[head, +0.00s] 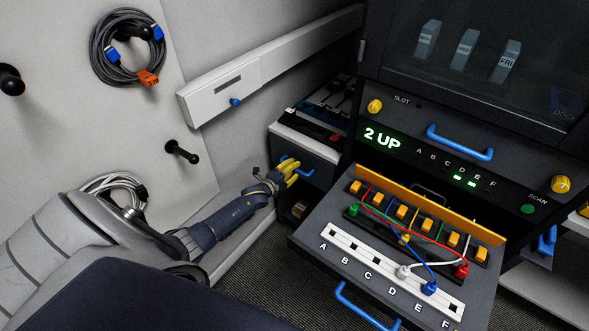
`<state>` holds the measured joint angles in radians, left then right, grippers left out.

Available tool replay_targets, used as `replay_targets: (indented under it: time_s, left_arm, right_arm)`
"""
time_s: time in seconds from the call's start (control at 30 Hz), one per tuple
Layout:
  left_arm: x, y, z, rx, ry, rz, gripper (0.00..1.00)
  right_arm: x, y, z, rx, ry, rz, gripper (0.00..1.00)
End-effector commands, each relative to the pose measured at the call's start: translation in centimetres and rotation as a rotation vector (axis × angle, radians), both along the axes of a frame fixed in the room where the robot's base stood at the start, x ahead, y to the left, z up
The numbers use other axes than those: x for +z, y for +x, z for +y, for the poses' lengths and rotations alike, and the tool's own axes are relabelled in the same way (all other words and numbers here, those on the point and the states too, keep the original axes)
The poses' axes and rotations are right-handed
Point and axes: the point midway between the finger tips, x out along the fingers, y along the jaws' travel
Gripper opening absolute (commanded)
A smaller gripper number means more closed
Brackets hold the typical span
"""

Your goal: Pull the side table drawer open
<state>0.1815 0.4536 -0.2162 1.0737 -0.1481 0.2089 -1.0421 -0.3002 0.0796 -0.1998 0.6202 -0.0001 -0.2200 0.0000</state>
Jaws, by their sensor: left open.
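The side table (310,128) stands left of the dark cabinet, against the wall. Its dark drawer front (318,166) carries a blue handle (306,173). The drawer looks closed, though the gripper covers part of its front. My left gripper (291,170), with yellow fingers, is at the blue handle and open. Whether the fingers touch the handle or stand around it I cannot tell. My right gripper is not in view.
A pulled-out panel (293,237) with coloured cables sits right of my left arm. The cabinet has a blue handle (459,143) and yellow knobs. Dark floor (262,268) is free below the table.

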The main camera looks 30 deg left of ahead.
Motion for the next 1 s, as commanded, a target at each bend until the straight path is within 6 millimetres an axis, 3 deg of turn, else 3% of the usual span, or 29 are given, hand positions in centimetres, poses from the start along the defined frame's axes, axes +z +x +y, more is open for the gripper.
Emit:
replay_targets:
  time_s: [0.57, 0.87, 1.0]
  left_arm:
    - [-0.18, 0.92, -0.06, 0.0, 0.0, 0.0, 0.38]
    - [-0.18, 0.91, -0.06, 0.0, 0.0, 0.0, 0.03]
    - [-0.18, 0.91, -0.06, 0.0, 0.0, 0.0, 0.0]
  right_arm:
    - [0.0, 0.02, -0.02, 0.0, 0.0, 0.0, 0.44]
    - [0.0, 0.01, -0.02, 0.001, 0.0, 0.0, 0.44]
    - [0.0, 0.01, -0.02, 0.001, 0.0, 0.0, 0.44]
